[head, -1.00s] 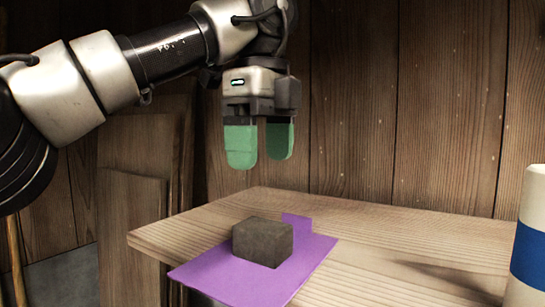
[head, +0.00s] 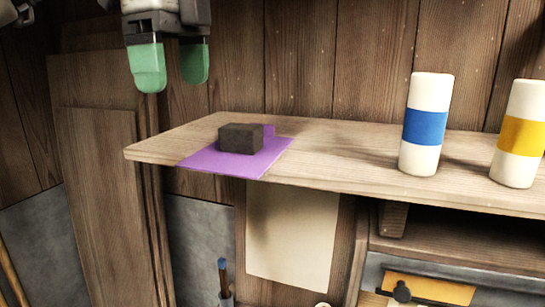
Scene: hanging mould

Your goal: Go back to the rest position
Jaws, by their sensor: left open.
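My left gripper (head: 173,68) hangs at the upper left of the head view, with its two green fingers pointing down. It is open and empty, above and to the left of the shelf. A dark grey-brown block (head: 240,138) sits on a purple sheet (head: 222,165) near the left end of the wooden shelf (head: 335,172). The gripper is apart from the block. My right gripper does not show.
A white cylinder with a blue band (head: 425,125) and one with a yellow band (head: 521,135) stand on the shelf at right. A pale sheet (head: 290,235) hangs below the shelf. Wooden boards (head: 100,200) lean at left. The mid-shelf is clear.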

